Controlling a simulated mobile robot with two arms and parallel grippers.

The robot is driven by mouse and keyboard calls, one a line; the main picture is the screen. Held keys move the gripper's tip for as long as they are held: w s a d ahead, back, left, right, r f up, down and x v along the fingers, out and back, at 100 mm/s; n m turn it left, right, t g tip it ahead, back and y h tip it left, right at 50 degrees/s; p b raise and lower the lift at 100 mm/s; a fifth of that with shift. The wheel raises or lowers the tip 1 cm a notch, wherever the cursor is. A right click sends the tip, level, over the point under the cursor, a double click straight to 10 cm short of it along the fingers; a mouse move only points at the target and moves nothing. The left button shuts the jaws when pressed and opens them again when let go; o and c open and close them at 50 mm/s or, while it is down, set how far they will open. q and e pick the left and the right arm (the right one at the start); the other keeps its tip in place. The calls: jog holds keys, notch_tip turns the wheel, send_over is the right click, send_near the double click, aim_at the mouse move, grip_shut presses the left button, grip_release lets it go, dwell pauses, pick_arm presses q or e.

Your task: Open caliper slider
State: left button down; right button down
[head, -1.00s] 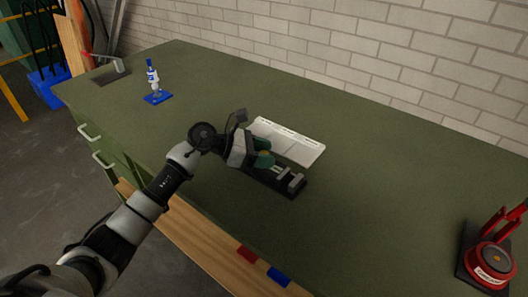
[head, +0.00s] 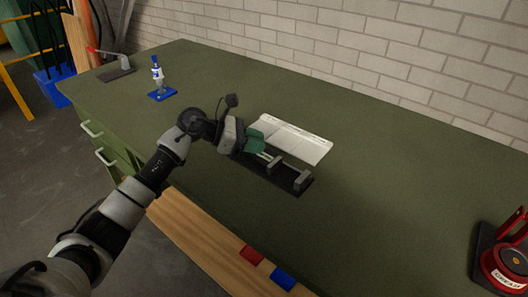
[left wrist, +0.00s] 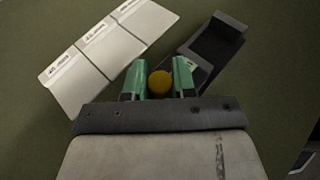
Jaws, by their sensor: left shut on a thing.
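The caliper is a long dark base (head: 289,182) on the green workbench, with two upright grey jaw blocks. The end block (head: 304,183) stands at its right end, and the other block (head: 274,163) stands apart to its left, near my gripper. My left gripper (head: 260,143) is over the left part of the caliper. The caliper's dark base (left wrist: 213,48) reaches out to the upper right there. The fingers and palm hide the rest of the slider. My right gripper is not in view.
White labelled cards or trays (head: 293,138) lie just behind the caliper. A blue-based stand (head: 161,93) and a red-handled lever device (head: 116,68) are at the back left. A red device (head: 508,262) is at the right. The bench between is clear.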

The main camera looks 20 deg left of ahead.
pick_arm(q)
jog(key=c, duration=0.9)
grip_release()
jog(key=shift+a, duration=0.1)
jog(key=b+v, duration=0.2)
jog(key=v, duration=0.8)
jog(key=shift+s+a+r, duration=0.15)
jog(key=shift+a+r, duration=0.1)
